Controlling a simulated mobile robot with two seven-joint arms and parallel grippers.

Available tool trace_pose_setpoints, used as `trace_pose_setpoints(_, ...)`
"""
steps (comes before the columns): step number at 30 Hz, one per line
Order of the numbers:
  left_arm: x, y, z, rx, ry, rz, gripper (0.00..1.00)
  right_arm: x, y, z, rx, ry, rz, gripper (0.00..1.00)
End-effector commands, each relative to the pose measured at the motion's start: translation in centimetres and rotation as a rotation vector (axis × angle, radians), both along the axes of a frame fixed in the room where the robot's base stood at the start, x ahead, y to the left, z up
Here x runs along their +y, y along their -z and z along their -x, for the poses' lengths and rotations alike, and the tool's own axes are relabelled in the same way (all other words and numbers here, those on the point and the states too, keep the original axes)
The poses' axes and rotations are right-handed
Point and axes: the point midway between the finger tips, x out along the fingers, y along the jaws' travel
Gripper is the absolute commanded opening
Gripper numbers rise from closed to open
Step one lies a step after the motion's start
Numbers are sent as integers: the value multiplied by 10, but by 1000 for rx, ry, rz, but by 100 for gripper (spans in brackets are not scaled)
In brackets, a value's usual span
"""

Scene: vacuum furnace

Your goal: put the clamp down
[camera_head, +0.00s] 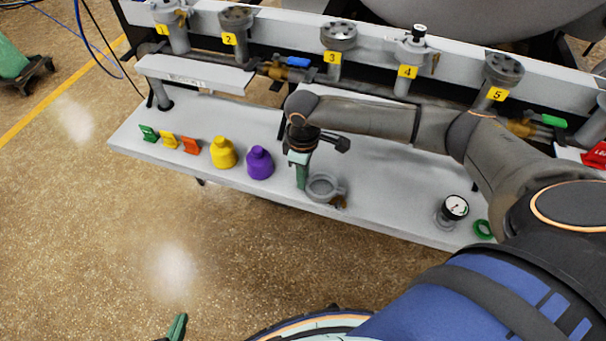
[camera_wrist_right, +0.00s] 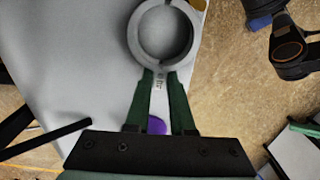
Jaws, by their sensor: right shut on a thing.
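The grey ring-shaped clamp (camera_head: 338,191) is at the front edge of the white bench shelf (camera_head: 400,200) in the head view. It also fills the top of the right wrist view (camera_wrist_right: 136,38), its ring opening empty. My right gripper (camera_head: 302,180) is above the shelf, its green fingers (camera_wrist_right: 160,82) shut on the clamp's short end. I cannot tell whether the clamp touches the shelf. My left gripper (camera_head: 177,325) shows only green fingertips at the bottom of the head view, over the floor, away from the bench. Its opening is unclear.
A purple bottle (camera_head: 260,163) stands just left of my right gripper, beside a yellow bottle (camera_head: 222,153) and small coloured clips (camera_head: 168,140). A round gauge (camera_head: 455,208) and green ring (camera_head: 483,229) are at the right. The shelf between clamp and gauge is clear. Numbered ports line the back.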

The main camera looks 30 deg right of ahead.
Motion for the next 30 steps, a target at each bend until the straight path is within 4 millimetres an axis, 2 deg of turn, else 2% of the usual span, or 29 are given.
trace_pose_setpoints(2,0,-1,0,-1,0,0,0,0,2,0,1,0,-1,0)
trace_pose_setpoints(3,0,-1,0,-1,-1,0,0,0,2,0,0,0,0,26)
trace_pose_setpoints(10,0,-1,-2,-2,0,-1,0,0,2,0,0,0,0,52)
trace_pose_setpoints(20,1,2,-1,3,0,-3,0,0,-4,0,-1,0,-1,52)
trace_pose_setpoints(23,1,-2,-1,4,0,-3,0,0,-18,-1,-3,1,-1,52)
trace_pose_setpoints(30,-1,-15,-3,0,1,0,0,0,-71,-1,-3,0,-1,52)
